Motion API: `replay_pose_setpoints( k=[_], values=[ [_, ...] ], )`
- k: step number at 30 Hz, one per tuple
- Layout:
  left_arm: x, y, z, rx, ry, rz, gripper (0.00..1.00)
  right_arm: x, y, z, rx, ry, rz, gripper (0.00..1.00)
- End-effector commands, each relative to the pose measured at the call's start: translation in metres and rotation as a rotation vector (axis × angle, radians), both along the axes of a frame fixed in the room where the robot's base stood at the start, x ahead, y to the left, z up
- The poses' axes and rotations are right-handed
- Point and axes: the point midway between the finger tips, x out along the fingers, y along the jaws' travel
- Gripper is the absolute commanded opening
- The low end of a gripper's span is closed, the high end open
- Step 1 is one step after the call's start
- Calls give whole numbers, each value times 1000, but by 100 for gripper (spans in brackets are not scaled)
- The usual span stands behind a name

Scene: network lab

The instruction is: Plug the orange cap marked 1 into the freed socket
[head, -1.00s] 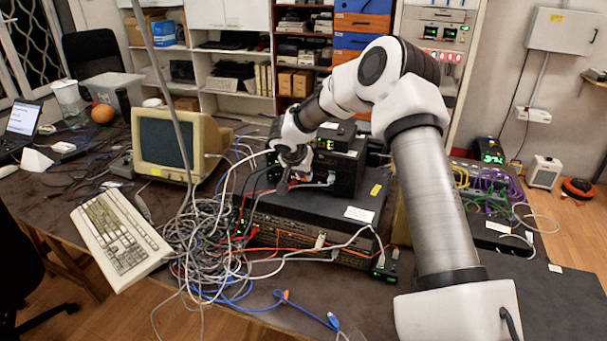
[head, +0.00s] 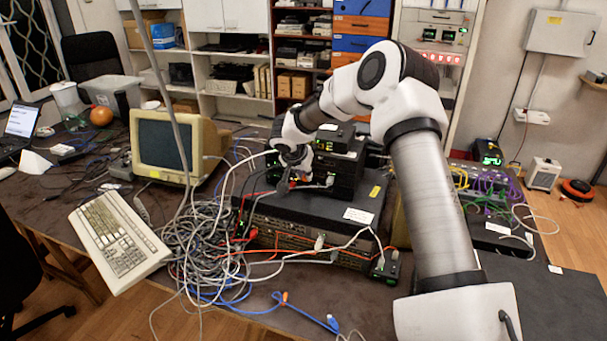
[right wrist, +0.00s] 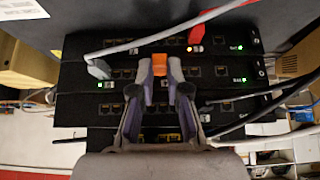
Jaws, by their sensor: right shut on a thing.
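My right gripper (right wrist: 160,86) is shut on a small orange cap (right wrist: 159,64), which shows between its fingertips in the right wrist view. The mark on it is not readable. The fingertips are in front of the port rows of the stacked black network units (right wrist: 128,80). Whether the cap touches a socket I cannot tell, and the freed socket cannot be singled out. In the head view my right gripper (head: 285,183) is small and partly hidden at the left side of the black stack (head: 345,168). My left gripper is not in view.
A grey plug (right wrist: 98,69) and a red plug (right wrist: 206,31) sit in ports near the gripper. Tangled grey cables (head: 205,245) lie left of the stack. A blue cable with an orange piece (head: 284,297) lies in front. A keyboard (head: 120,239) and monitor (head: 165,148) stand left.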

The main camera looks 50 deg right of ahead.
Motion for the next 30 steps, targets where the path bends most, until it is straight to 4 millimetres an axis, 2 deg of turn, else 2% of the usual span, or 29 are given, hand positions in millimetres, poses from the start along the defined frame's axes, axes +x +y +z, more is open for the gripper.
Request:
replay_pose_setpoints(
  k=[21,22,24,30],
  values=[
    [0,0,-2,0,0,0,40,2,-6,0,-1,0,0,0],
    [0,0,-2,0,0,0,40,2,-6,0,-1,0,0,22],
    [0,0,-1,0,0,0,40,2,-6,0,0,0,0,44],
    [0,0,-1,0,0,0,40,2,-5,0,0,0,0,44]
  ],
)
